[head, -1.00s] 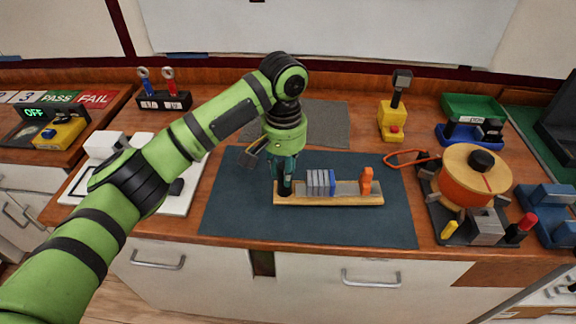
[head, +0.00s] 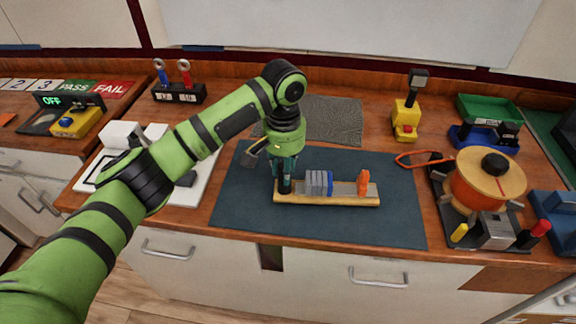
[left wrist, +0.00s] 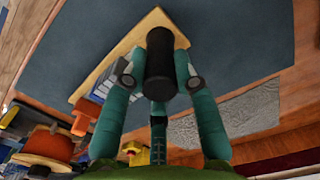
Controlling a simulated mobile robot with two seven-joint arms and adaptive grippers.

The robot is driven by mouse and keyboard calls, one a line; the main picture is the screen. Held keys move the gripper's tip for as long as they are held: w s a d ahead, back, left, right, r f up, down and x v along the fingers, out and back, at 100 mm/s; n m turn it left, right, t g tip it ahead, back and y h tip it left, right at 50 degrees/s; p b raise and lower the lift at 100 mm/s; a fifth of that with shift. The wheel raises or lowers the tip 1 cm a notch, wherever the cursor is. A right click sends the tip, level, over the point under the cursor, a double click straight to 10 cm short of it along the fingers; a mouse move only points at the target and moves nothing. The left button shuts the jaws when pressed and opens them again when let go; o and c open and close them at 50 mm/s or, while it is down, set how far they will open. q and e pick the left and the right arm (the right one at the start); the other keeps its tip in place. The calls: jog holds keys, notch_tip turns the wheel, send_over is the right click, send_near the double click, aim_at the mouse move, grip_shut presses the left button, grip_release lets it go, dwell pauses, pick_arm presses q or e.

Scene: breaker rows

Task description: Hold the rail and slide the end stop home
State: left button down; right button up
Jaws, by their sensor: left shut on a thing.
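A pale rail (head: 345,189) on a wooden base (head: 345,200) lies on the dark blue mat. Several grey breakers (head: 313,183) stand side by side on it, with a blue one (head: 329,183) at their right. The orange end stop (head: 363,183) stands upright towards the right end, with a gap of bare rail between it and the blue one. My left gripper (head: 285,184) points down at the base's left end. Its fingers are shut on a black upright handle (left wrist: 160,62), seen between them in the left wrist view. My right gripper is not in view.
The dark blue mat (head: 240,205) is clear around the base. A red-orange loop tool (head: 424,160) and a large orange spool (head: 484,185) stand at the right. A yellow device (head: 405,118) stands behind, and a white tray (head: 205,185) lies under my left arm.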

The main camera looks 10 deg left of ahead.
pick_arm(q)
jog(key=shift+w+a+f, duration=0.3)
jog(key=shift+a+f, duration=0.35)
jog(key=shift+a, duration=0.1)
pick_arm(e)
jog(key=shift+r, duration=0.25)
pick_arm(q)
jog(key=shift+d+p, duration=0.1)
jog(key=shift+p, duration=0.6)
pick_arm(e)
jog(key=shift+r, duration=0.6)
pick_arm(q)
jog(key=shift+s+f+p, duration=0.15)
jog(key=shift+f+p, duration=0.2)
jog(key=shift+p, duration=0.2)
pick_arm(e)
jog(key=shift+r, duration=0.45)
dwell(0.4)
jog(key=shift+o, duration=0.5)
